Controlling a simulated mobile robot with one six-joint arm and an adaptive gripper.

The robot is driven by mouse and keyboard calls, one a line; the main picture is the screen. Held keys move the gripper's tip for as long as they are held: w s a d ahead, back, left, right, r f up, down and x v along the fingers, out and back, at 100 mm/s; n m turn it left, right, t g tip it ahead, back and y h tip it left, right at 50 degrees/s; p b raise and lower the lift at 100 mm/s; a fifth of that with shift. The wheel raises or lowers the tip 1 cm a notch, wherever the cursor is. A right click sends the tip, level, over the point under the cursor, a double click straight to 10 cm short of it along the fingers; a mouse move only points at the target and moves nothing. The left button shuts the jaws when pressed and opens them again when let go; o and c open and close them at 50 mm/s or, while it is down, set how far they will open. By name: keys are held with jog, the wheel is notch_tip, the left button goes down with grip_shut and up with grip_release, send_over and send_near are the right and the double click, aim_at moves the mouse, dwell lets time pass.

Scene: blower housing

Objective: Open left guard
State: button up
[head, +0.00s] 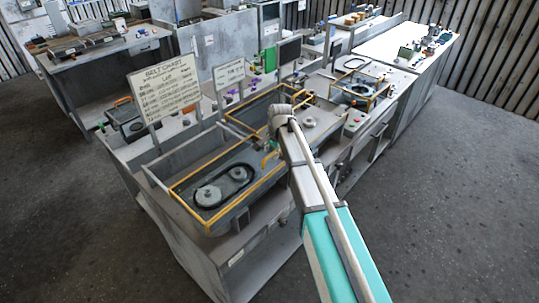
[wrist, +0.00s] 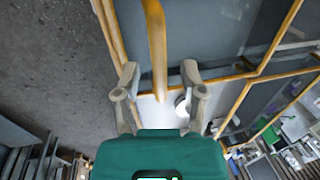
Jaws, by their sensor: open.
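The left guard is a yellow-edged frame (head: 190,205) around the grey tray with two round pulleys (head: 222,187) on the near bench. It appears to lie low over the tray, with the pulleys visible inside it. My gripper (head: 269,152) is at the right side of this frame, small and partly hidden by my arm in the head view. In the wrist view my gripper (wrist: 160,78) is open. A yellow bar (wrist: 156,40) runs down between its two fingers, with a gap to each. Yellow frame edges with grey-blue panels (wrist: 210,30) show beyond it.
A belt chart sign (head: 165,88) stands behind the tray, with a smaller sign (head: 229,75) to its right. Another yellow-framed station (head: 240,122) lies behind the guard, and a further one (head: 360,88) is to the right. Open floor (head: 450,210) lies at the right.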

dwell(0.3)
grip_shut()
jog(key=shift+a, duration=0.35)
jog(key=shift+w+d, duration=0.1)
jog(key=shift+d, duration=0.05)
jog(key=shift+w+a, duration=0.3)
jog(key=shift+w, duration=0.05)
jog(key=w+a, duration=1.5)
jog(key=a, duration=0.4)
